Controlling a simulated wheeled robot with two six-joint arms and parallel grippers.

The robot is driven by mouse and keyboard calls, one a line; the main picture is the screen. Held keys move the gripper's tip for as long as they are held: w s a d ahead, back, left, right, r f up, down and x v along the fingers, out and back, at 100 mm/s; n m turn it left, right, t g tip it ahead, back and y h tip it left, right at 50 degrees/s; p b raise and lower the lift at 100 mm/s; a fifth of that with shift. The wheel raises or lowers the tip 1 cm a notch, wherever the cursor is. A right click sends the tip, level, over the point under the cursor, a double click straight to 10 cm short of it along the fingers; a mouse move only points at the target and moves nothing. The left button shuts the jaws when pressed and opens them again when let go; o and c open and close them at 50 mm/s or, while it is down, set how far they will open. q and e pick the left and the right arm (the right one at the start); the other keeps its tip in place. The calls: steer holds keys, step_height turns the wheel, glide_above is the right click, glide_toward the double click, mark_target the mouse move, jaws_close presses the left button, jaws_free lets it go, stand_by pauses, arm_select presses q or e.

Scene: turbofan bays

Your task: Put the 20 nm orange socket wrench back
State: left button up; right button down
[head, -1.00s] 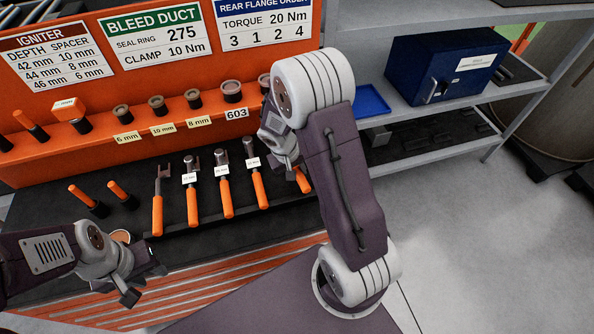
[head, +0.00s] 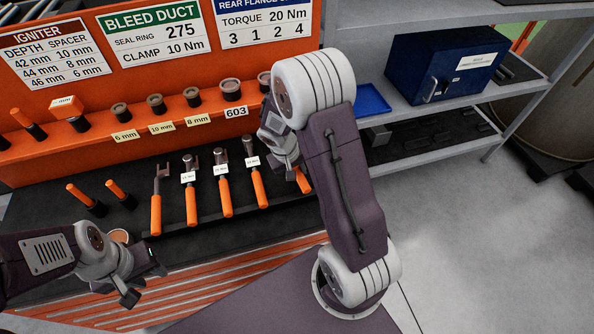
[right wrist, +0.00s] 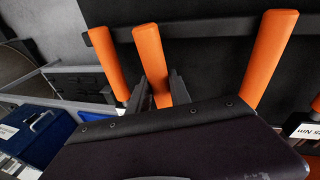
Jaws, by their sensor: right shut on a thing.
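My right gripper (right wrist: 160,92) is shut on an orange handle (right wrist: 151,60), which stands between its two dark fingers in the right wrist view. In the head view this handle (head: 304,183) shows just past my right gripper (head: 292,165), at the right end of the row of orange-handled wrenches. My arm hides the rest of the tool, and no label on it shows, so I cannot tell its torque value. My left gripper (head: 143,280) is open and empty at the lower left, apart from the tools.
Several wrenches, such as this labelled one (head: 257,183), lie in a row on the dark bench rack. Sockets (head: 231,90) line the orange ledge above. A blue tray (head: 371,100) and blue box (head: 444,68) stand on the right shelf. Another orange handle (right wrist: 108,55) stands close beside the held one.

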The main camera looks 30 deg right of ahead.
steer(key=shift+f+b, duration=1)
steer(key=shift+b, duration=0.05)
stand_by(0.4)
steer(key=c, duration=1.1)
jaws_free()
steer(key=v, duration=0.9)
